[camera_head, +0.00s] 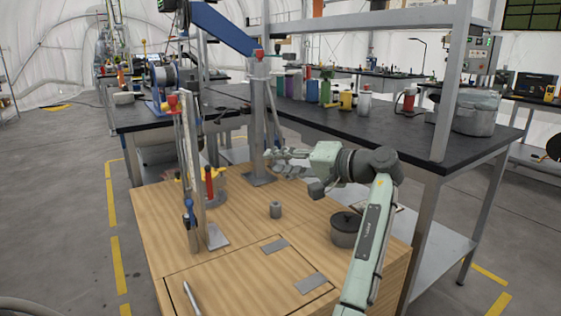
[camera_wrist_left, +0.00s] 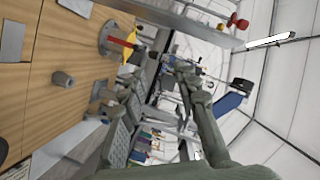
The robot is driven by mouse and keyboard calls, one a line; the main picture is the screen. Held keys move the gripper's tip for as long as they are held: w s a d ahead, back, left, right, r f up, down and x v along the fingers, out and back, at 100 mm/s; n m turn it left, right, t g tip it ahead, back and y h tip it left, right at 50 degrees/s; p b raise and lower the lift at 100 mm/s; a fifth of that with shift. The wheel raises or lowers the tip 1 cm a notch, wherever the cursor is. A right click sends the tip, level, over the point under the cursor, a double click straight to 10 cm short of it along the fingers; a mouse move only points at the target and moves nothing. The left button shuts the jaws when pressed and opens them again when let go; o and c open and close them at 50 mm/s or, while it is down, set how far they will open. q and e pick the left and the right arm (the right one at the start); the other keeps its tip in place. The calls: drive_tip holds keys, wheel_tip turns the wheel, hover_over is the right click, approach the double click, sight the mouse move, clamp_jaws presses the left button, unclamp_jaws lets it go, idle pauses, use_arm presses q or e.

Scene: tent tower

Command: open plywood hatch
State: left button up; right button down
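The plywood hatch (camera_head: 240,285) is a panel outlined by a thin seam in the front of the wooden box top. It lies flat and closed. Two grey hinge plates (camera_head: 275,245) sit along its right side, and a slim metal handle (camera_head: 191,298) shows at its left, near the picture's bottom edge. My left gripper (camera_head: 275,162) is over the far right part of the box, well away from the hatch, with its fingers pointing left. In the left wrist view the fingers (camera_wrist_left: 165,76) are apart with nothing between them. My right gripper is in neither view.
A black workbench (camera_head: 400,140) with bottles stands behind. Open floor lies left.

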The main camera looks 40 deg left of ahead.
use_arm(q)
clamp_jaws()
idle(0.4)
unclamp_jaws()
drive_tip(key=v, duration=1.2)
